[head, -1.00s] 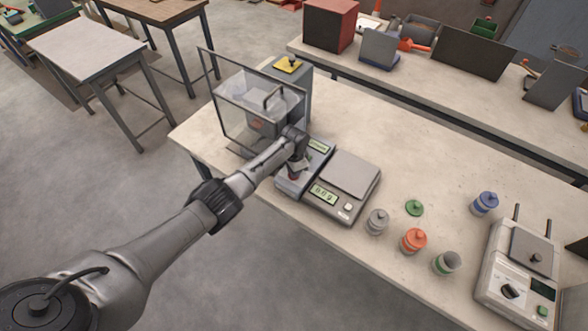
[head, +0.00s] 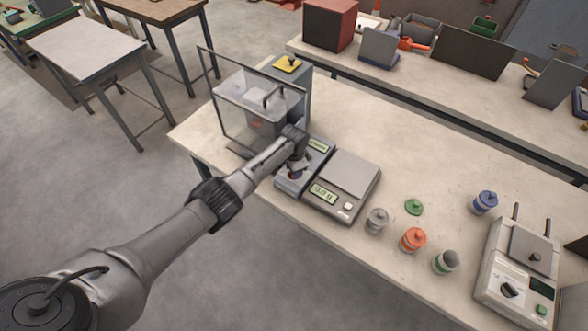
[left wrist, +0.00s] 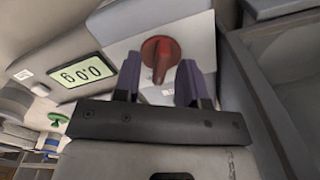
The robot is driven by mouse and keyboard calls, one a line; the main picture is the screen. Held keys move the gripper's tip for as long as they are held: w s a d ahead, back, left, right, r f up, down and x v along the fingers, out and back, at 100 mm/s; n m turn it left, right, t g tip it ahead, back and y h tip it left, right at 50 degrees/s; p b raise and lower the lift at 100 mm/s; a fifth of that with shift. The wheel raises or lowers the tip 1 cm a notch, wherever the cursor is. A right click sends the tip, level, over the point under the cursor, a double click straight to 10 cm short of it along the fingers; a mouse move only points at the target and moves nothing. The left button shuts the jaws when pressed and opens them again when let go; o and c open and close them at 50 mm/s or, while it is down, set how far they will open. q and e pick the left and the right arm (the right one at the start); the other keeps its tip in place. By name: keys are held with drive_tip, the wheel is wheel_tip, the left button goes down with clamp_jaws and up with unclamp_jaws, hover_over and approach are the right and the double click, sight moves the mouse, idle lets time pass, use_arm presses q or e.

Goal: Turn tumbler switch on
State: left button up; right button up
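A red tumbler switch (left wrist: 157,50) sits on the light face of a grey-blue unit (left wrist: 192,32) in the left wrist view. My left gripper (left wrist: 159,72) is open, with one dark finger on each side of the switch's lower part. I cannot tell whether the fingers touch it. In the head view my left gripper (head: 297,168) is over the front of this unit (head: 287,186), and it largely hides the switch. My right gripper is not in view.
A balance with a lit display (head: 323,194) stands just right of the unit. A clear-walled enclosure (head: 235,118) stands behind and left. Several small jars, including an orange one (head: 413,240), stand to the right. The back middle of the bench (head: 420,155) is clear.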

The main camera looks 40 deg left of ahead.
use_arm(q)
drive_tip(key=shift+r, duration=0.1)
wheel_tip(320, 180, up, 14)
drive_tip(key=p, duration=0.1)
drive_tip(key=shift+p, duration=0.3)
idle(0.3)
drive_tip(key=shift+f, duration=0.2)
drive_tip(key=shift+s+f, duration=0.1)
